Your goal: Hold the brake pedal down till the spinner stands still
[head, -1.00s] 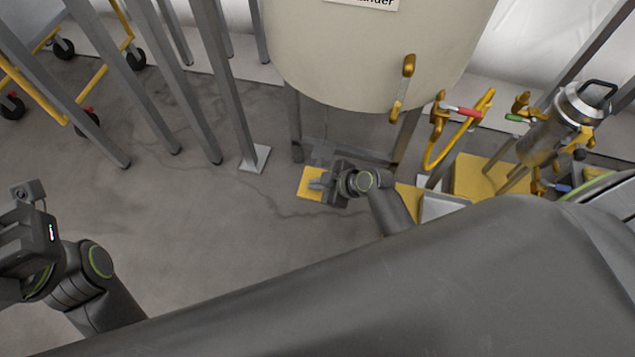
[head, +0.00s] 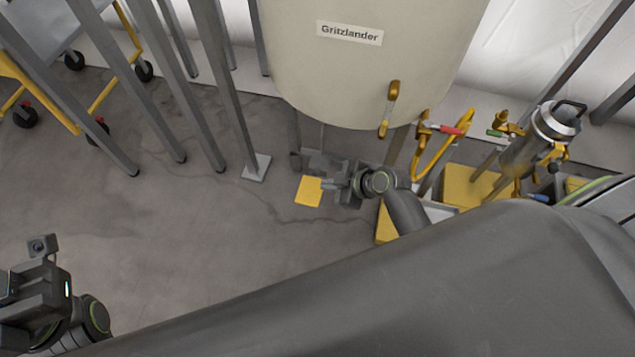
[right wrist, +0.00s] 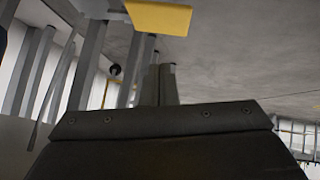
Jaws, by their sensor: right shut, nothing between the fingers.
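The yellow pedal plate (head: 309,191) is near the floor below the cream tank; it also shows at the top of the right wrist view (right wrist: 160,18). My right gripper (head: 326,184) is shut and empty, at the pedal's right edge in the head view. In the right wrist view its two fingers (right wrist: 159,70) are close together, below the pedal in the picture with a gap between. I cannot tell contact from the head view. My left gripper (head: 22,283) is at the lower left, far from the pedal; its fingers are not clear. I cannot pick out the spinner.
The cream tank (head: 365,75) labelled "Gritzlander" stands above and behind the pedal. Grey posts (head: 230,100) and a yellow-framed cart (head: 50,85) are at left. Yellow pipes and a metal canister (head: 540,140) are at right. The floor left of the pedal is clear.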

